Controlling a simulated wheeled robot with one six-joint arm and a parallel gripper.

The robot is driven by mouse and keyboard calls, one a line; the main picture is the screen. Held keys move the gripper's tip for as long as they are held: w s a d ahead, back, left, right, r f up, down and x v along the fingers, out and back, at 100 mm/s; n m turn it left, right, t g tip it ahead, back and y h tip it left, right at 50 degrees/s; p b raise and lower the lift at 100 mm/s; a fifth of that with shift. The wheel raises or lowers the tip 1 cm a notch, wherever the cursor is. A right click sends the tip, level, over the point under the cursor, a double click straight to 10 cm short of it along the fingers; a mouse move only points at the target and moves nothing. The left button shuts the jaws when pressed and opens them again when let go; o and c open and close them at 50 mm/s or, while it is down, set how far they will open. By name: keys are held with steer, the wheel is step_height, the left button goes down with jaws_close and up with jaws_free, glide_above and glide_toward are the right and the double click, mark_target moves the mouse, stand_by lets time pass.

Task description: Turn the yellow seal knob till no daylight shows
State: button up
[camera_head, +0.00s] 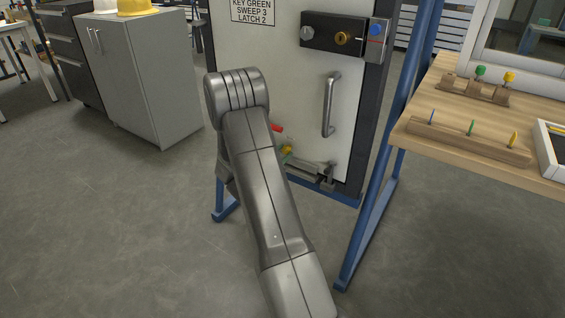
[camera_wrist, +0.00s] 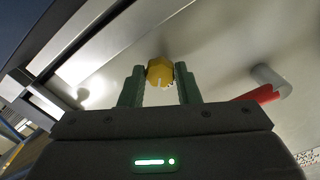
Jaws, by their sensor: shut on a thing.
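The yellow seal knob (camera_wrist: 159,70) sits on the underside area of a pale panel in the wrist view. My gripper (camera_wrist: 160,80) has its two dark green fingers on either side of it, shut on it. In the head view a small part of the yellow knob (camera_head: 288,149) shows low on the pale door (camera_head: 290,80), beside my arm. My arm hides most of my gripper there. Bright patches show on the panel at left in the wrist view; I cannot tell whether they are daylight or reflection.
A red-tipped lever (camera_head: 277,128) is close to the knob; its red part (camera_wrist: 258,95) shows at right in the wrist view. A door handle (camera_head: 329,104), lock box (camera_head: 345,37) and blue frame post (camera_head: 385,150) stand right. A wooden bench (camera_head: 450,100) is further right.

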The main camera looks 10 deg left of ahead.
steer(key=m+b, duration=0.4)
steer(key=shift+f+m+b, duration=0.25)
steer(key=shift+m+b, duration=0.05)
steer(key=shift+b, duration=0.1)
steer(key=m, duration=0.1)
steer(key=m+b, duration=0.1)
steer(key=m, duration=0.2)
steer(key=shift+r+m+b, duration=0.25)
steer(key=shift+m+b, duration=0.05)
steer(key=shift+b, duration=0.1)
steer(key=m, duration=1.2)
steer(key=shift+m, duration=0.4)
steer(key=o, duration=1)
steer(key=shift+c, duration=0.2)
steer(key=p+v, duration=0.3)
steer(key=v, duration=1.1)
